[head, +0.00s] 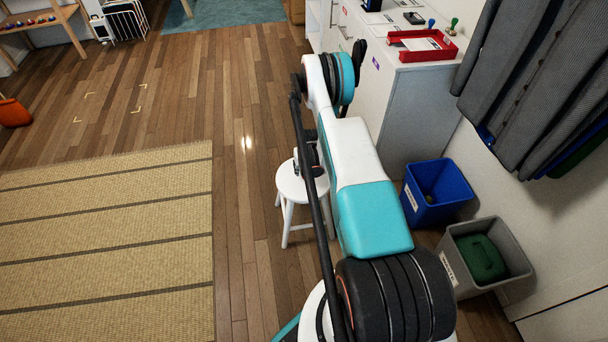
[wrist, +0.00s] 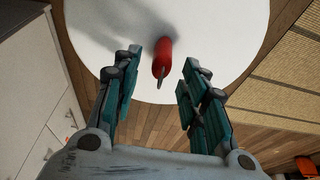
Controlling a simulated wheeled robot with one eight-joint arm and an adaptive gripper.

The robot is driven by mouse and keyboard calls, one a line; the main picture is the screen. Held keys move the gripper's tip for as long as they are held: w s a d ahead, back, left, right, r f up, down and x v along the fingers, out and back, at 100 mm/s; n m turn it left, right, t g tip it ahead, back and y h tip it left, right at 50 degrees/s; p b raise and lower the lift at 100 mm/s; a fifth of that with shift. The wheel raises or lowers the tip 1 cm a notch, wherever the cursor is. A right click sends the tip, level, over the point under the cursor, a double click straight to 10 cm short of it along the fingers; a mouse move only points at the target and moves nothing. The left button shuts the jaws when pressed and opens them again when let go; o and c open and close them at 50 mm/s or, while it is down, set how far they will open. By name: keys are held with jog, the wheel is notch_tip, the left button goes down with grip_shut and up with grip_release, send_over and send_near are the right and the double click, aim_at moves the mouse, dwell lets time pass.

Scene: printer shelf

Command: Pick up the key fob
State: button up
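A small red object with a thin grey metal end (wrist: 162,56), which looks like the key fob, lies on the round white stool top (wrist: 95,20) in the wrist view. My gripper (wrist: 160,64) is open, its two teal-and-grey fingers apart on either side of the red object. Nothing is held between them. A dark shadow falls on the stool top to the left of the object. In the head view the white stool (head: 289,188) stands behind my arm, which hides part of its top; the red object cannot be made out there.
A white cabinet (head: 400,110) with a red tray (head: 407,54) on top stands beyond my arm. A blue bin (head: 418,204) and a grey bin (head: 462,273) stand right of the arm. Dark clothes hang at the right.

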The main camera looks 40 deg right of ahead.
grip_shut()
jog(key=shift+r, duration=0.15)
